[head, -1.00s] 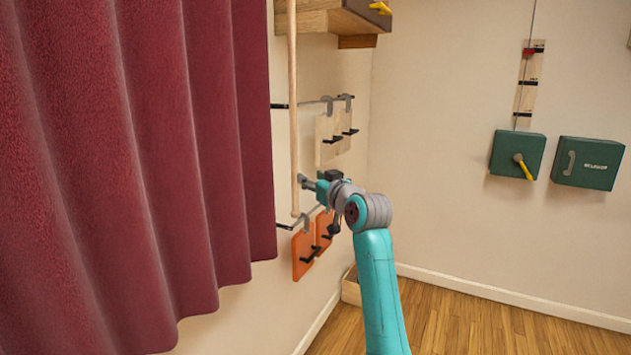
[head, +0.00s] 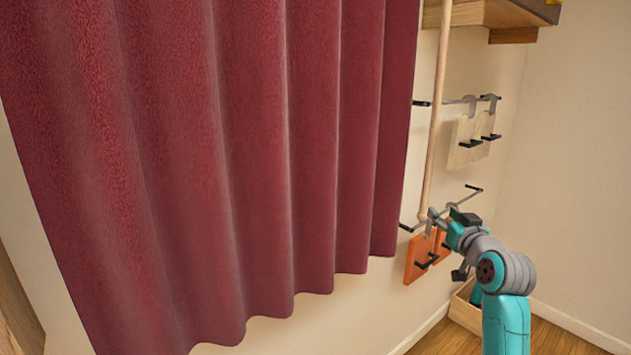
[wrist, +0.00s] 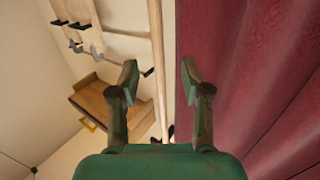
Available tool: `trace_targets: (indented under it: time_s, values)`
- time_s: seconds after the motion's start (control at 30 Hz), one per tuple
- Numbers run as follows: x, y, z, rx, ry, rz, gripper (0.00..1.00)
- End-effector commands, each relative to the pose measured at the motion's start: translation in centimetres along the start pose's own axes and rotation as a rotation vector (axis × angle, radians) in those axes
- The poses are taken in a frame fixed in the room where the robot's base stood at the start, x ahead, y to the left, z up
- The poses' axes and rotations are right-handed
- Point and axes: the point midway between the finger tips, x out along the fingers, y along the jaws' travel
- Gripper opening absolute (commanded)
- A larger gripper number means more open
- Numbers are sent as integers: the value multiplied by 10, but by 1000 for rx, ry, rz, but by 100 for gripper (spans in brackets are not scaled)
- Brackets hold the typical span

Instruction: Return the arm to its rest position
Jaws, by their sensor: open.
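My gripper (head: 436,216) is in the head view at the lower right, beside the rounded lower end of an upright wooden rod (head: 437,110). In the wrist view my gripper (wrist: 160,76) has its two fingers spread apart. I cannot tell whether a finger touches the rod. My teal arm is bent and reaches up from the bottom right of the head view.
A dark red curtain (head: 250,150) fills the left and middle. Pale boards (head: 468,140) and orange boards (head: 418,262) hang on wall rails close to my arm. A wooden shelf (head: 480,14) is above, and a wooden box (head: 465,312) stands on the floor.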

Motion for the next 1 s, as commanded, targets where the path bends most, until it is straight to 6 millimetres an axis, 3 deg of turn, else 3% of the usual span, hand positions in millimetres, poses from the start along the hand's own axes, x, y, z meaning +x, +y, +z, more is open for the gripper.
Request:
trace_targets:
  time_s: [0.03,0.1,0.27,0.5,0.8,1.0]
  values:
    - [-7,-5,29,9,-15,5,48]
    - [-18,-10,60,19,-22,14,48]
    - [-47,-24,126,38,-40,31,48]
    - [-104,-45,212,56,-69,55,48]
    - [-194,-72,297,64,-106,78,48]
    - [-260,-88,337,62,-130,87,48]
